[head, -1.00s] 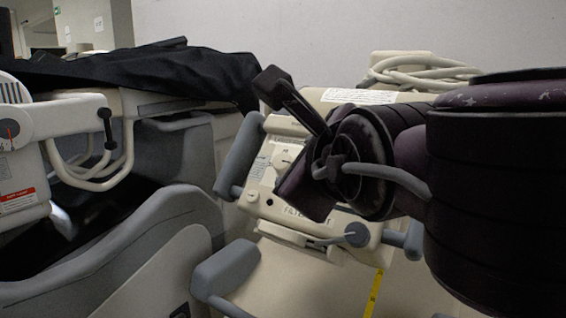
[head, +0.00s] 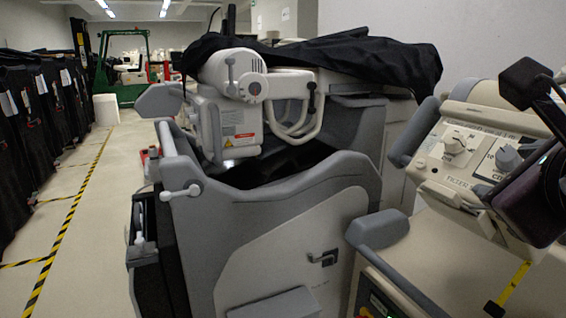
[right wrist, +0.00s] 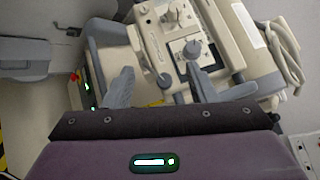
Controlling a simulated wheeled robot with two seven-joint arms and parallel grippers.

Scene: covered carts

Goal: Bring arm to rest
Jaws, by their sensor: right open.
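My right gripper (head: 528,85) shows at the right edge of the head view, dark and partly cut off by the frame. It is in front of a beige machine's control panel (head: 468,150). In the right wrist view, two grey fingers stand apart with nothing between them, so the right gripper (right wrist: 160,74) is open and empty. The purple wrist housing fills the bottom of that view. The panel with its knobs (right wrist: 172,35) lies beyond the fingers; I cannot tell whether they touch it. My left gripper is in neither view.
A grey machine (head: 290,240) with a black cover (head: 370,62) stands at the centre. Dark covered carts (head: 30,110) line the left. A green forklift (head: 122,70) is at the back.

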